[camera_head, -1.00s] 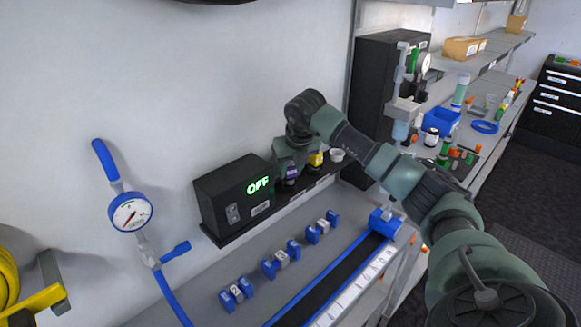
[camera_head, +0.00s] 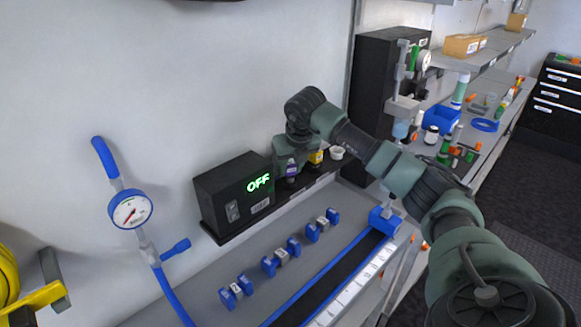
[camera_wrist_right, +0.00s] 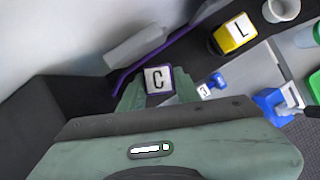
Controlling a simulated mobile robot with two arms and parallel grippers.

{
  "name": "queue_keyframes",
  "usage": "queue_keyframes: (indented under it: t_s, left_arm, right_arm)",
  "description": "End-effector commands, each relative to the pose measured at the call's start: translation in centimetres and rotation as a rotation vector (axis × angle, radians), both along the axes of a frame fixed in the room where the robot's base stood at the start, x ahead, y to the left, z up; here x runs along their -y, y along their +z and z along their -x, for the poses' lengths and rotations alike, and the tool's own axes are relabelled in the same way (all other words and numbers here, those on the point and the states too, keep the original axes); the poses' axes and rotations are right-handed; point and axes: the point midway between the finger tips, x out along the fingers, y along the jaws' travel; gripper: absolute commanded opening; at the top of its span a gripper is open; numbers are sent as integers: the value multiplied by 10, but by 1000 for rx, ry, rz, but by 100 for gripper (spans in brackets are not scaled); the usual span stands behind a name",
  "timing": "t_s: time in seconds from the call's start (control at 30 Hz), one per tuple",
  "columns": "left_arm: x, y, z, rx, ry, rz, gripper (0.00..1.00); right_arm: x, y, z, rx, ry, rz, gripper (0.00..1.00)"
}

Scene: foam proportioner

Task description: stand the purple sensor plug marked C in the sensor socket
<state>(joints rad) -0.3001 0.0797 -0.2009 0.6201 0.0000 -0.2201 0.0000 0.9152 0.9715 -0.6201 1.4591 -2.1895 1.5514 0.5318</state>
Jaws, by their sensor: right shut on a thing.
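The purple plug marked C (camera_wrist_right: 158,79) is between the fingers of my right gripper (camera_wrist_right: 160,92), with its lettered top facing the wrist camera. In the head view, my right gripper (camera_head: 291,158) is shut on the purple plug (camera_head: 291,168) at the dark ledge beside the black box. I cannot tell whether the plug touches the ledge. A purple strip (camera_wrist_right: 140,68) runs along the dark surface beside the plug in the wrist view. I cannot make out the sensor socket; the gripper may hide it. My left gripper is out of view.
A yellow plug marked L (camera_wrist_right: 237,31) and a white cup (camera_head: 337,153) stand close by on the ledge. The black box (camera_head: 236,193) reads OFF. Several blue clips (camera_head: 281,256) and a blue-edged track (camera_head: 330,275) lie on the bench in front.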

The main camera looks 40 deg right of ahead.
Motion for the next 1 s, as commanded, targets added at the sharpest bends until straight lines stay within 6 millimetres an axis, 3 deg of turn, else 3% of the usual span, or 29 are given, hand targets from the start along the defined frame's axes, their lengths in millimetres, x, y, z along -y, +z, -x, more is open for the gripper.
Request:
queue_keyframes:
  t_s: [0.9, 0.93, 0.97, 1.0]
  left_arm:
    - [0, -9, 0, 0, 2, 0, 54]
    - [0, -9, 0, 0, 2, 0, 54]
    - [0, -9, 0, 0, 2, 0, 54]
    - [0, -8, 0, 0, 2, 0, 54]
  right_arm:
    - [0, -12, 0, 1, -1, 0, 0]
    - [0, -12, 0, 1, -1, 0, 35]
    - [0, -11, 0, 1, -1, 0, 41]
    - [0, -11, 0, 1, -1, 0, 41]
